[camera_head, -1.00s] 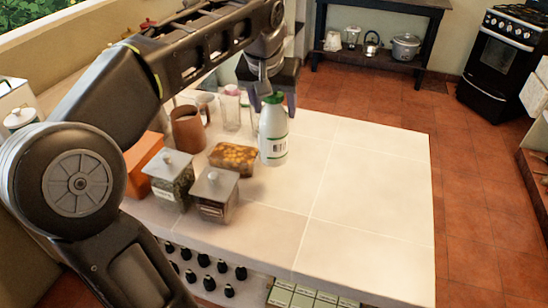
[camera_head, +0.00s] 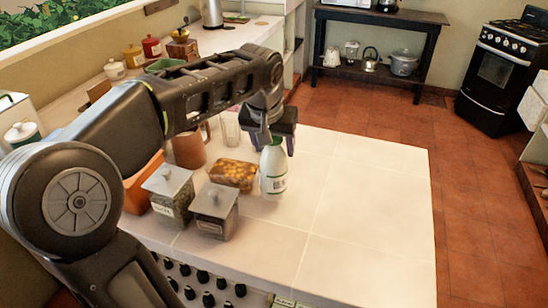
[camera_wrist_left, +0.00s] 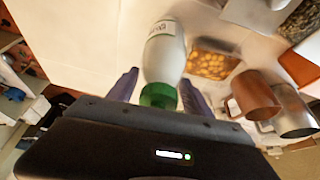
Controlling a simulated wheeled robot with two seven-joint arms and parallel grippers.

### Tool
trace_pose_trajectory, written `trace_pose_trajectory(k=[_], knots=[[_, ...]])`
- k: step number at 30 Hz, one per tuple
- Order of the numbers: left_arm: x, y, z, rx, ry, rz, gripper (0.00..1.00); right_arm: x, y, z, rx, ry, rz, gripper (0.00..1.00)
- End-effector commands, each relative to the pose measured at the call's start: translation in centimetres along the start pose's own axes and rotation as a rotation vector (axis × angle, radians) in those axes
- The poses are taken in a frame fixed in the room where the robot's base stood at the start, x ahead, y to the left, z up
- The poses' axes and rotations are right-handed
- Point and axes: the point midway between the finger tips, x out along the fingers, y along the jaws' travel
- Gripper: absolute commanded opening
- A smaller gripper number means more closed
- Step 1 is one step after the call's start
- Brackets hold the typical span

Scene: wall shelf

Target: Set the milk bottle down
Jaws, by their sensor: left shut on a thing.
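The milk bottle (camera_head: 273,175), white with a green cap, is roughly upright over the tiled white counter (camera_head: 365,215), just right of the container of orange-yellow food (camera_head: 232,175). Its base is at or very near the counter; I cannot tell whether it touches. My left gripper (camera_head: 272,138) is shut on the bottle near its top, from above. In the left wrist view the green cap lies between the fingers (camera_wrist_left: 158,92), and the white body (camera_wrist_left: 165,55) extends away from them. The far side of the bottle is hidden. My right gripper is not in view.
Two lidded square jars (camera_head: 213,212) (camera_head: 169,193) stand front left of the bottle.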

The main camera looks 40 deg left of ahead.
Motion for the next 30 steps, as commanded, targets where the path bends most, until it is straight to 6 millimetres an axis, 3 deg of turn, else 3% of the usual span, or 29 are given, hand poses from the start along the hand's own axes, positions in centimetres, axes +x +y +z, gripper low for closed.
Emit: trace_pose_trajectory(k=[5, 14, 25, 26, 30], knots=[[0.2, 0.0, 0.1, 0.001, 0.002, 0.0, 0.0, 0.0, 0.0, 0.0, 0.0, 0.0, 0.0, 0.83], [3.2, -0.1, 1.3, 0.001, 0.002, 0.001, 0.0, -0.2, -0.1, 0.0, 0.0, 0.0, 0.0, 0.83], [3.7, 0.0, 1.5, 0.0, 0.003, 0.001, 0.0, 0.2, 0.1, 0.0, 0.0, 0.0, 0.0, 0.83], [3.7, 0.0, 1.5, 0.0, 0.0, 0.001, 0.6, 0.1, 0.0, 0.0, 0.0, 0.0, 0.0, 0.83], [3.6, 0.0, 1.5, 0.0, 0.0, 0.001, 0.72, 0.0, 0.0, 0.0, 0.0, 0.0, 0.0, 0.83]])
